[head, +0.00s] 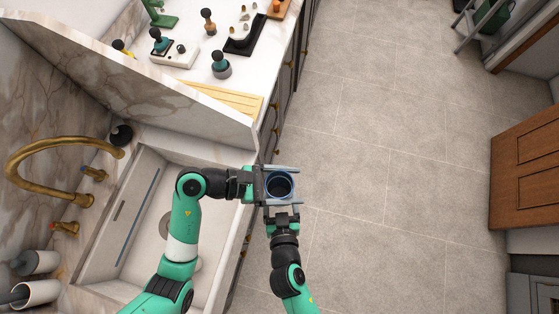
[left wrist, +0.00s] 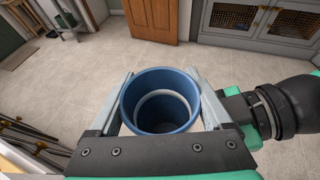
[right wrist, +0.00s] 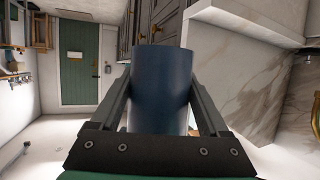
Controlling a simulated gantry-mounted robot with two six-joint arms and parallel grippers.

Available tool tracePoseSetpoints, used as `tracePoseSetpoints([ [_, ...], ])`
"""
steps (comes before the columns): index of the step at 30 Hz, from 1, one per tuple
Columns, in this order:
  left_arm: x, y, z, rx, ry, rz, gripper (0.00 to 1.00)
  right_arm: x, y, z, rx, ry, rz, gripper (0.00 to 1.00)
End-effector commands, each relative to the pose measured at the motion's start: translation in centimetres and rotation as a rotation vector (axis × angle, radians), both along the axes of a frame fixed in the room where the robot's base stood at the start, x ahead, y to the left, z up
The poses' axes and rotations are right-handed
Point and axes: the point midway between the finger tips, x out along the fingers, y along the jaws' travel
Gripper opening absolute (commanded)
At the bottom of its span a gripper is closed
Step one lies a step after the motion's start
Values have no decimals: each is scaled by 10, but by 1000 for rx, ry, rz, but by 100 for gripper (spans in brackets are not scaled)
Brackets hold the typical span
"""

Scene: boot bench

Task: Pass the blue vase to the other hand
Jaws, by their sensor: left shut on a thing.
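The blue vase (head: 280,187) is a round, open-topped cylinder with a dark inside, held off the floor in front of the counter. My left gripper (head: 281,186) comes from the left and is shut on it, one finger on each side. The left wrist view looks down into the vase's mouth (left wrist: 160,118) between the fingers. My right gripper (head: 283,204) is at the vase's near side in the head view. In the right wrist view the vase (right wrist: 161,85) stands between its spread fingers; contact there is hard to make out.
A sink (head: 128,215) with a brass tap (head: 62,143) lies at the left, under my left arm. A marble ledge (head: 180,98) and a counter with several small tools stand behind. Open tiled floor (head: 390,150) is at the right, with a wooden door (head: 525,165) beyond.

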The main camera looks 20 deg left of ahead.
Motion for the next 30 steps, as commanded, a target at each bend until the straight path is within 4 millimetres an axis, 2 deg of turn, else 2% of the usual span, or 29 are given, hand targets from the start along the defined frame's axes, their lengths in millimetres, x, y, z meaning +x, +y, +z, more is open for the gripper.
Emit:
tracePoseSetpoints([
  [1, 0, 0, 0, 0, -1, 1, 0, 0, 0, 0, -1, 1, -1, 66],
  [2, 0, 0, 0, 0, -1, 1, 0, 0, 0, 0, -1, 1, -1, 60],
  [12, 0, 0, 0, 0, -1, 1, 0, 0, -1, 0, -2, 0, -1, 1],
  [13, 0, 0, 0, 1, -1, 1, 88, 0, -1, 1, 0, -1, -2, 1],
  [15, 0, 0, 0, 1, -1, 1, 100, 0, 0, 1, 0, -1, -2, 1],
  [24, -1, 4, 2, 1, 0, 2, 100, 0, 0, 1, 0, -2, -1, 0],
  [26, -3, 10, 4, 1, -2, 3, 100, 0, 0, 1, 0, -2, -1, 0],
  [30, -11, 35, 15, 1, -4, 7, 100, 0, 0, 1, 0, -2, -1, 0],
])
